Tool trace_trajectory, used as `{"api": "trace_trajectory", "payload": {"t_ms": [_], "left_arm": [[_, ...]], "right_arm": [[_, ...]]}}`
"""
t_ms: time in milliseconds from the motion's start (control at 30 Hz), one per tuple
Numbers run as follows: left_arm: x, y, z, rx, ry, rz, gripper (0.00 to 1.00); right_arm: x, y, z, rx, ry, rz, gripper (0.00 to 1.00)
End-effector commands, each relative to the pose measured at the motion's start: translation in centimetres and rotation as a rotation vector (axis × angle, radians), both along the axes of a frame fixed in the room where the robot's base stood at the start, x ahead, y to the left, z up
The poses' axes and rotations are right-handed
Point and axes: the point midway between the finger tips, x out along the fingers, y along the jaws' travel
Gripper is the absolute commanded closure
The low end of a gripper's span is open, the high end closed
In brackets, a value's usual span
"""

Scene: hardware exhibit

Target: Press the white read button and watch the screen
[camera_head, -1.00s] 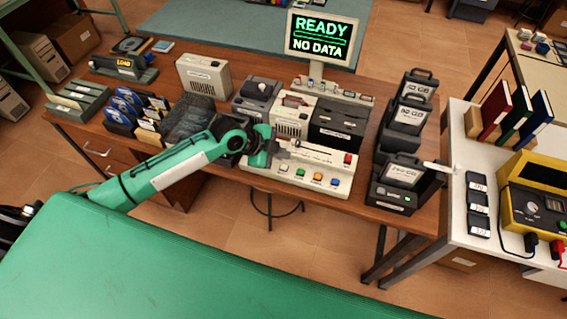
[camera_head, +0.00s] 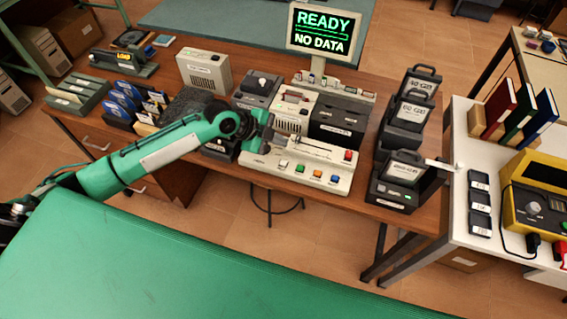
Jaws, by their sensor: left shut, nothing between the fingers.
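The beige control panel (camera_head: 262,168) on the wooden bench carries a row of small buttons along its front. The white button (camera_head: 283,163) is at the left of this row, followed by green (camera_head: 300,168), orange (camera_head: 317,174) and blue (camera_head: 333,179) ones. A red button (camera_head: 348,156) is at the panel's right. My right gripper is out of view.
Drive boxes and grey units (camera_head: 337,118) stand behind the panel. Labelled black drives (camera_head: 400,170) stand to its right. Blue-labelled disks (camera_head: 122,98) and a beige box (camera_head: 204,72) are at the left. The green surface in front is clear.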

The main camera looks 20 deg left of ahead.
Motion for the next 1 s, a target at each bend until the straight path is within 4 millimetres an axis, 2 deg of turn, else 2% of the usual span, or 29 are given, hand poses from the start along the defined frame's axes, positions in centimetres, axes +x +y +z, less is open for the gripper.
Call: {"api": "trace_trajectory", "payload": {"t_ms": [33, 433, 600, 1000], "left_arm": [[0.0, 0.0, -1.1, 0.000, 0.001, 0.000, 1.00], [0.0, 0.0, -6.5, 0.000, 0.000, 0.000, 1.00], [0.0, 0.0, -7.3, 0.000, 0.000, 0.000, 1.00], [0.0, 0.0, -7.3, 0.000, 0.000, 0.000, 1.00]], "right_arm": [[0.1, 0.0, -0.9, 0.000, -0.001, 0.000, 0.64], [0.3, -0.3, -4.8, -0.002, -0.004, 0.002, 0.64], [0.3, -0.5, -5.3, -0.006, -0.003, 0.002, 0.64], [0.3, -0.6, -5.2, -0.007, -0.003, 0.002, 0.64]]}}
